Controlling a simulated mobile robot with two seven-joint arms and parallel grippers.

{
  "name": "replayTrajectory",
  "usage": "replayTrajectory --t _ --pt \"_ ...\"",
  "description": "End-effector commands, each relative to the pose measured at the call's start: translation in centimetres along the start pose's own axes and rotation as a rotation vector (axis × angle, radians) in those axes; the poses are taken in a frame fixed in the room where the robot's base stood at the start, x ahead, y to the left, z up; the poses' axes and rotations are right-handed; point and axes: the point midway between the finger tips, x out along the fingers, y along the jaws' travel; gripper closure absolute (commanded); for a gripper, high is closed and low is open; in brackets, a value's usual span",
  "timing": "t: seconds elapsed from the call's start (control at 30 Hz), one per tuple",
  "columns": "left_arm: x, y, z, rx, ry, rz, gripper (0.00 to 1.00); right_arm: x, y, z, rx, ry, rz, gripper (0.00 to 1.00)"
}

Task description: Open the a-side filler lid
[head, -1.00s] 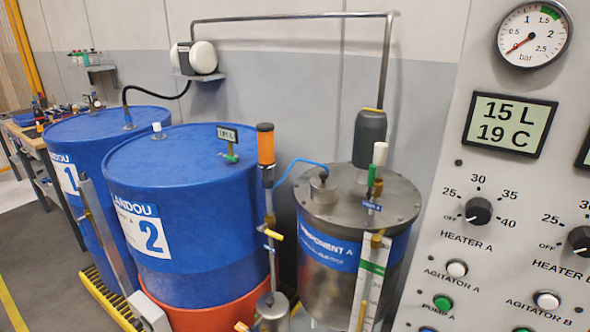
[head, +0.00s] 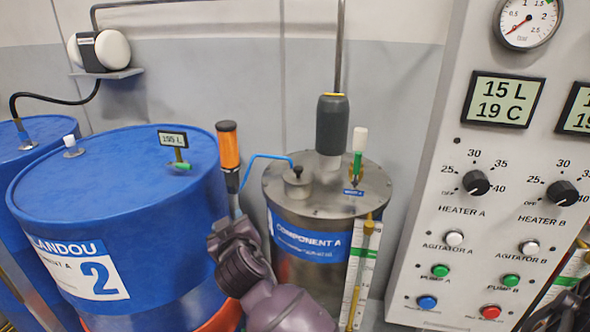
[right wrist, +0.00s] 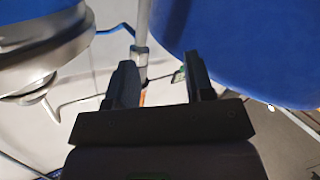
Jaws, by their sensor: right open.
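The steel component A tank (head: 320,207) stands mid-picture in the head view. On its top is a small round filler lid (head: 296,187) with a dark knob, lying flat; a blue hose (head: 262,157) runs close to it. My purple-grey right arm (head: 285,308) rises in front of the tank, lower left of the lid; its fingers cannot be made out there. In the right wrist view, which looks upside down, my right gripper (right wrist: 162,84) is open and empty. A pipe shows beyond its fingers, and the tank's metal top (right wrist: 45,62) is at the left. My left gripper is not in view.
The orange-handled pump (head: 229,145) stands between the blue drum (head: 120,185) and the tank, close to my arm. A grey motor (head: 331,122) and a green-and-white valve (head: 358,150) rise from the tank top. The control panel (head: 440,200) stands right of the tank.

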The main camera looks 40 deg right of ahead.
Motion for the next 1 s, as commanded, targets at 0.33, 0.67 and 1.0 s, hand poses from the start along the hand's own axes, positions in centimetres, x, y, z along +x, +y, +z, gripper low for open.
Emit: replayTrajectory --t 0.33,0.67,1.0 --pt "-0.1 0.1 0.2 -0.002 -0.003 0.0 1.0 -1.0 7.1 -6.4 0.209 -0.069 0.644 0.52" --pt "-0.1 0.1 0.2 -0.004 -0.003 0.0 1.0 -4.3 10.0 -5.3 0.425 -0.038 0.969 0.52" --pt "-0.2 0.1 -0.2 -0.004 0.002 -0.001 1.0 -2.1 13.4 -4.5 0.431 -0.034 0.978 0.52"
